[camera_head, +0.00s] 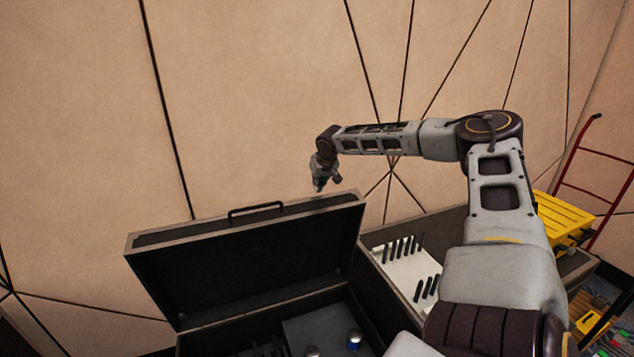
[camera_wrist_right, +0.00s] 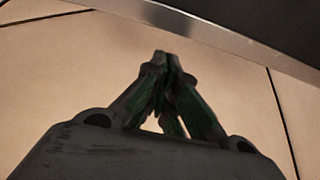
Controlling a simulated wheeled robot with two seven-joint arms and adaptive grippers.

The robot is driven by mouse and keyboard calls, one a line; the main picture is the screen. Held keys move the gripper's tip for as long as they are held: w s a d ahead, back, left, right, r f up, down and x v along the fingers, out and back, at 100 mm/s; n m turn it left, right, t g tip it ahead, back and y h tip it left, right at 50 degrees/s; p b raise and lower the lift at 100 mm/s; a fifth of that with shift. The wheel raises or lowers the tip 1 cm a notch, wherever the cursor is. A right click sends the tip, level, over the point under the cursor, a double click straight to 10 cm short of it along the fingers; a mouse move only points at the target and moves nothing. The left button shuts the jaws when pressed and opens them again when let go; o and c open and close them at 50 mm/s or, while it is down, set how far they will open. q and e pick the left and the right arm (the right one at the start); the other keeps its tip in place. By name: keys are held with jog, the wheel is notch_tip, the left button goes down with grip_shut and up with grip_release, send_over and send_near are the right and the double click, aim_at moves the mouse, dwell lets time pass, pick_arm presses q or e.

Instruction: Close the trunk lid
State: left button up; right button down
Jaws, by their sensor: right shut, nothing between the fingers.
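The trunk lid (camera_head: 250,262) stands raised, its dark inner side facing me, with a handle (camera_head: 256,210) on its top edge. My right gripper (camera_head: 321,187) is just above and behind the lid's top right corner, pointing down. Its fingertips (camera_wrist_right: 163,58) are together and empty in the right wrist view. A metal-edged dark panel (camera_wrist_right: 215,32), likely the lid, lies beyond them, with a gap in the picture. My left gripper is not in view.
A yellow crate (camera_head: 563,215) and a red hand-truck frame (camera_head: 590,140) stand at the right. A tan panelled wall (camera_head: 260,90) rises behind.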

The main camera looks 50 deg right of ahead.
jog(key=shift+s+a+f, duration=0.1)
jog(key=shift+s+a, duration=0.1)
jog(key=shift+s, duration=0.25)
jog(key=shift+s+a+f, duration=0.1)
jog(key=shift+s+a, duration=0.1)
jog(key=shift+s, duration=0.2)
jog(key=shift+s+d, duration=0.1)
jog(key=shift+s, duration=0.05)
